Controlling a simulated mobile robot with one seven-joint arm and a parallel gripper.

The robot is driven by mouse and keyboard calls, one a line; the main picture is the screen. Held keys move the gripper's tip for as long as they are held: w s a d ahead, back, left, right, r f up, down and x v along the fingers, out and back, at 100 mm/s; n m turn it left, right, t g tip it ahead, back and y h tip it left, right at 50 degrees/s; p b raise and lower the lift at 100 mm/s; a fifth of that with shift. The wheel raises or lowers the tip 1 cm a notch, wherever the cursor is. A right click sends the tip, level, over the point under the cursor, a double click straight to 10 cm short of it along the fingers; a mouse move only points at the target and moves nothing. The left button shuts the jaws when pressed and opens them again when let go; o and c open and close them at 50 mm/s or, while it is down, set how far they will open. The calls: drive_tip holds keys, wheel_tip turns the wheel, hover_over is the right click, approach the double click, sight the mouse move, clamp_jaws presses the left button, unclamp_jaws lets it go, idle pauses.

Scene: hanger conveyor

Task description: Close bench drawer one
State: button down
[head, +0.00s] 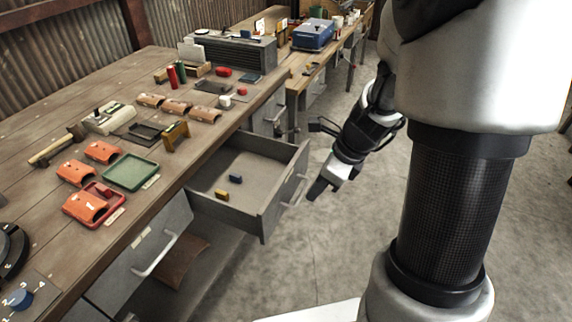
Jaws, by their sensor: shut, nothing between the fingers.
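A grey bench drawer (268,214) stands pulled out from under the wooden workbench, with a light bar handle (294,190) on its front. My gripper (317,191) is shut and empty, pointing down just right of the drawer front, close to the handle. I cannot tell whether it touches the handle. Another drawer front (146,250) with a bar handle is nearer and stands closed. No drawer number is readable.
The workbench top (50,205) holds orange curved pieces, a green tray (130,171), a hammer (57,145) and other small items. A second bench with a blue box (313,36) stands farther back. The concrete floor (335,240) right of the drawer is clear.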

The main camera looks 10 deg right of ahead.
sight(286, 204)
drive_tip(key=b+x, duration=0.1)
drive_tip(key=x, duration=0.2)
drive_tip(key=a+b+x, duration=0.1)
drive_tip(key=x, duration=0.3)
drive_tip(key=w+a+r+b+x, duration=0.1)
drive_tip(key=x, duration=0.2)
drive_tip(key=shift+w+f+b, duration=0.15)
drive_tip(key=shift+f+b, duration=0.05)
drive_tip(key=shift+b, duration=0.15)
drive_tip(key=shift+w+a, duration=0.4)
drive_tip(key=shift+a, duration=0.15)
drive_tip(key=shift+w+a+r, duration=0.1)
drive_tip(key=shift+w+a, duration=0.1)
drive_tip(key=shift+a, duration=0.2)
drive_tip(key=w+a+p, duration=0.4)
drive_tip(key=a, duration=0.2)
drive_tip(key=w+a+p, duration=0.4)
drive_tip(key=w+a, duration=0.1)
drive_tip(key=a, duration=0.1)
drive_tip(key=w+a+p, duration=0.4)
drive_tip(key=a, duration=0.2)
drive_tip(key=shift+w+a, duration=0.15)
drive_tip(key=shift+w, duration=0.1)
drive_tip(key=shift+w+a, duration=0.15)
drive_tip(key=shift+a, duration=0.1)
